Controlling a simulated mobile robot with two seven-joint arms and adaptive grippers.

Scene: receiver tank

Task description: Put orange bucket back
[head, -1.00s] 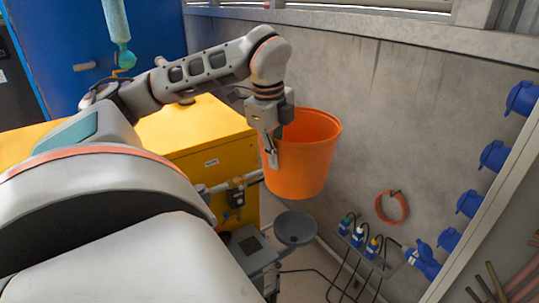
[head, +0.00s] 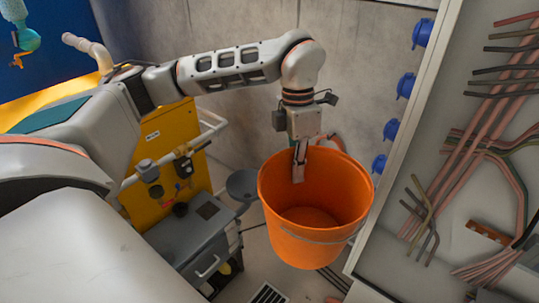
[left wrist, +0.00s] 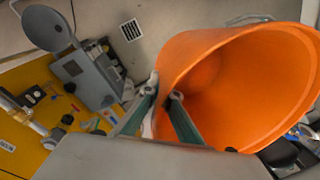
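The orange bucket (head: 315,243) hangs in the air in the middle right of the head view, its mouth tilted toward the camera and its inside empty. A thin wire handle hangs down across its front. My left gripper (head: 299,165) is shut on the bucket's rim at the far left side. The left wrist view shows the bucket (left wrist: 240,85) large at the right. There the fingers of the left gripper (left wrist: 165,88) straddle the bucket's wall, one outside and one inside. My right gripper is not in view.
An open cabinet (head: 450,130) with pink and dark cables stands close to the bucket's right. Blue sockets (head: 405,86) line its edge. A grey box (head: 190,242), grey funnel (head: 243,185) and yellow unit (head: 165,150) stand left. A floor grate (head: 268,294) lies below.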

